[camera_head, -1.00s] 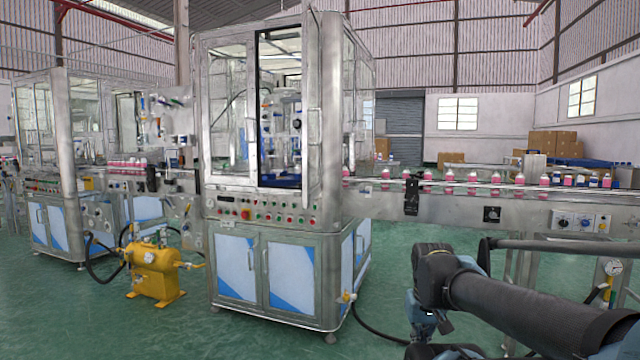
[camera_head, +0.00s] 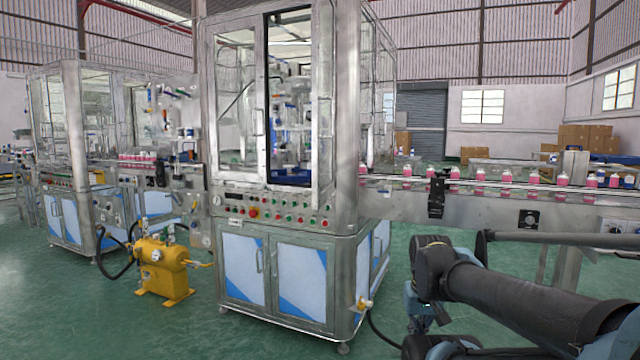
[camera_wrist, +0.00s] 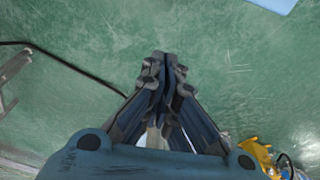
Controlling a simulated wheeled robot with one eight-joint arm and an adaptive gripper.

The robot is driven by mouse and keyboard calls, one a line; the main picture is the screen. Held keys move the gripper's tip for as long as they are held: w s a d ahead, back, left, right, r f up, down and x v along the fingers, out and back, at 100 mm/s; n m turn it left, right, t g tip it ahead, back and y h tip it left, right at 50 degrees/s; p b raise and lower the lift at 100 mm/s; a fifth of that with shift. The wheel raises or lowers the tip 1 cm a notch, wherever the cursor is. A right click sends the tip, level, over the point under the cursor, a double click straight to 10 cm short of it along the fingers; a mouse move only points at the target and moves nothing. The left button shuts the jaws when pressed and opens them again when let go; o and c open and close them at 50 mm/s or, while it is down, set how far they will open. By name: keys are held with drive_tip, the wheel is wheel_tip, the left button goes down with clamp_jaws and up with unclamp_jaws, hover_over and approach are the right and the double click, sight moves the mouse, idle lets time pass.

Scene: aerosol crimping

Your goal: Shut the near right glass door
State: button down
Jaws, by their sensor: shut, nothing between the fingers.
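The near machine is a steel cabinet with a glass enclosure on top. Its near right glass door (camera_head: 323,110) stands open, swung outward and seen almost edge-on in the head view. Beside it the dark opening (camera_head: 290,100) shows the machinery inside. The near left glass door (camera_head: 236,100) looks shut, with a vertical handle. My gripper (camera_wrist: 163,65) shows in the wrist view with its fingers together and empty, above the green floor. It is well apart from the door, and I cannot make out its fingertips in the head view.
A control panel (camera_head: 270,207) with buttons runs below the doors. A conveyor (camera_head: 470,203) with pink bottles extends right, behind my arm. A yellow tank (camera_head: 162,268) with black hoses stands left of the cabinet. A dark hose lies near the cabinet's right foot. Green floor in front is clear.

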drive_tip(key=m+y, duration=0.2)
drive_tip(key=y, duration=1.6)
approach(319, 179)
drive_tip(key=a, duration=0.6)
drive_tip(key=shift+w+a, duration=0.1)
drive_tip(key=shift+a, duration=0.3)
drive_tip(key=shift+t, duration=0.3)
